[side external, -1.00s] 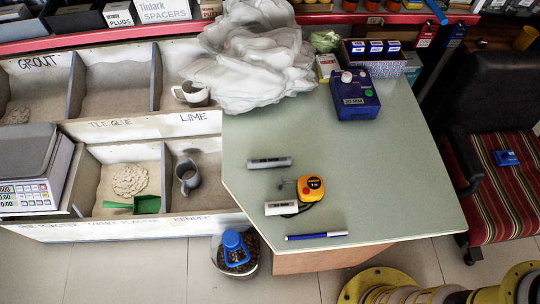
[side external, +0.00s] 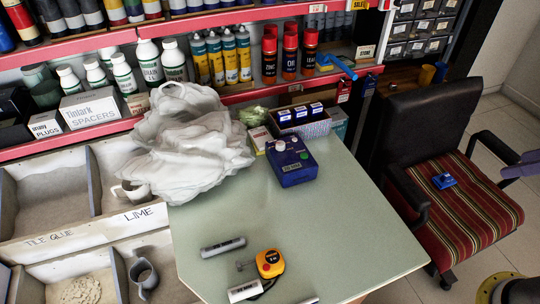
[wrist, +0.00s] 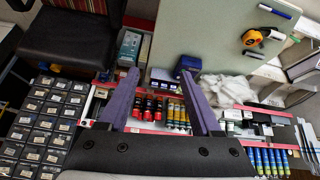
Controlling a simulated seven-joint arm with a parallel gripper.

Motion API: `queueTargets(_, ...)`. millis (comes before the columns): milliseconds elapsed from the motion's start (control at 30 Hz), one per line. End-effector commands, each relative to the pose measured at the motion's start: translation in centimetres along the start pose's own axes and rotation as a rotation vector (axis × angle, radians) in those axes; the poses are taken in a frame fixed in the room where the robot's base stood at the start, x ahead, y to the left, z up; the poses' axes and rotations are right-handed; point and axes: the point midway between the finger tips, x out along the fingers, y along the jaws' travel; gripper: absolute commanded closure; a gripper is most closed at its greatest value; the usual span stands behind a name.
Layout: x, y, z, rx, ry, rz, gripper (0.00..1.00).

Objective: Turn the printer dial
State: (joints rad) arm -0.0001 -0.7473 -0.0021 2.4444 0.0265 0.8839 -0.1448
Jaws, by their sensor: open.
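In the side view, a purple part at the right edge, above the chair's armrest, looks like part of my gripper.
A crumpled white plastic sheet (side external: 188,145) lies left of the blue box, and a box of small blue packs (side external: 303,120) stands behind it. A tape measure (side external: 269,263) lies at the front. A striped chair (side external: 455,205) stands right. The table's right half is clear.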

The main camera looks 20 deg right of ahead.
Motion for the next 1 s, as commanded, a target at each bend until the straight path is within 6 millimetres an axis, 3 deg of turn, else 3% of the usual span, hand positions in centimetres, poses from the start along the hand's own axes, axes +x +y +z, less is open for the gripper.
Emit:
queueTargets(100,-1.2,-0.1,-4.8,-0.084,0.059,-0.018,0.35)
queueTargets(233,-1.4,-0.3,-9.6,-0.163,0.089,-0.041,0.35)
queueTargets(467,0.8,-1.4,-18.8,-0.3,0.113,-0.095,0.35)
queueTargets(700,7.2,-3.6,-27.2,-0.425,0.108,-0.16,0.35)
queueTargets(867,13.1,-5.6,-31.1,-0.488,0.087,-0.206,0.35)
queueTargets(1000,19.4,-7.8,-33.0,-0.528,0.053,-0.248,0.35)
